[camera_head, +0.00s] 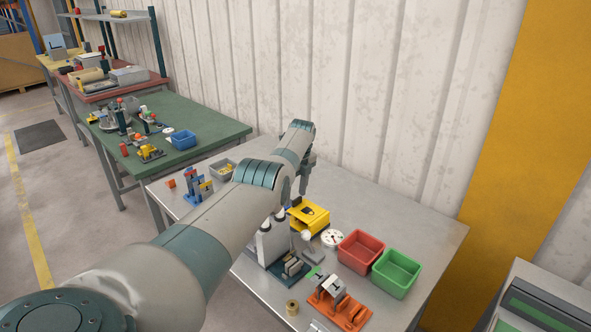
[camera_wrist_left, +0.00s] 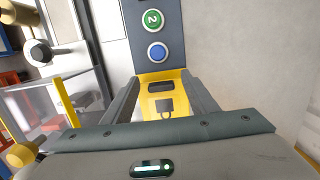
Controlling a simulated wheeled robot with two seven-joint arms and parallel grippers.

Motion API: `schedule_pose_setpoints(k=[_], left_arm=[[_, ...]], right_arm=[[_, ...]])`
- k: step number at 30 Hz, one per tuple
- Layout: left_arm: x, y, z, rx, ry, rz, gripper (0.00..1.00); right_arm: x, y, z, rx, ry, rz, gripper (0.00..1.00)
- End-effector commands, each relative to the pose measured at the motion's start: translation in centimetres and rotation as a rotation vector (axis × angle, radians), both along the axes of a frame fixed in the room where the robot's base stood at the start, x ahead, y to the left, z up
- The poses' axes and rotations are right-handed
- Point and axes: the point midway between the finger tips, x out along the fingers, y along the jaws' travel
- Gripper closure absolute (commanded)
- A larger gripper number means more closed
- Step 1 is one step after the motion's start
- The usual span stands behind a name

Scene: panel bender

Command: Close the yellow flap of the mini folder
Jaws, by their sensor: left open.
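The mini folder's yellow flap (camera_head: 309,215) shows in the head view on the grey table, near the middle, just beyond a grey upright device. In the left wrist view the yellow flap (camera_wrist_left: 162,105) has a dark slot and lies between and beyond my fingers. A dark panel (camera_wrist_left: 154,32) with a green button marked 2 and a blue button stands behind it. My left gripper (camera_wrist_left: 160,82) is open, its two fingers on either side of the yellow part; I cannot tell if they touch it. In the head view it points down above the folder. My right gripper is not in view.
On the grey table (camera_head: 430,232), a red bin (camera_head: 361,251) and a green bin (camera_head: 396,273) stand right of the folder, with a round dial (camera_head: 332,238) closer. An orange fixture (camera_head: 340,308) is in front. A green table (camera_head: 205,118) stands farther back. A corrugated wall runs behind.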

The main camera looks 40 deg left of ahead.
Motion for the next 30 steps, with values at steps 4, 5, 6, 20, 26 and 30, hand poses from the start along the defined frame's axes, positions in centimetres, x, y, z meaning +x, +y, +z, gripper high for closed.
schedule_pose_setpoints(k=[4,5,6,20,26,30], left_arm=[[0.0,-0.1,1.1,0.000,0.000,0.000,0.47],[0.0,-0.1,1.5,0.000,-0.001,0.000,0.47],[0.0,-0.2,1.9,0.000,0.000,0.000,0.47],[-0.1,-0.7,9.6,0.002,-0.003,0.003,0.47],[-0.2,-1.0,13.4,0.002,-0.003,0.004,0.47],[-0.2,-1.2,15.3,0.002,-0.002,0.004,0.47]], right_arm=[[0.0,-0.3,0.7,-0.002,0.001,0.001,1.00],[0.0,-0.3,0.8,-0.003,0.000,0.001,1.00],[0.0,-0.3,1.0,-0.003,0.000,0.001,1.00],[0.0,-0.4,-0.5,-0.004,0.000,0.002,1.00],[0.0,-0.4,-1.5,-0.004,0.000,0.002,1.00],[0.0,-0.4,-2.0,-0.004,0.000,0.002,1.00]])
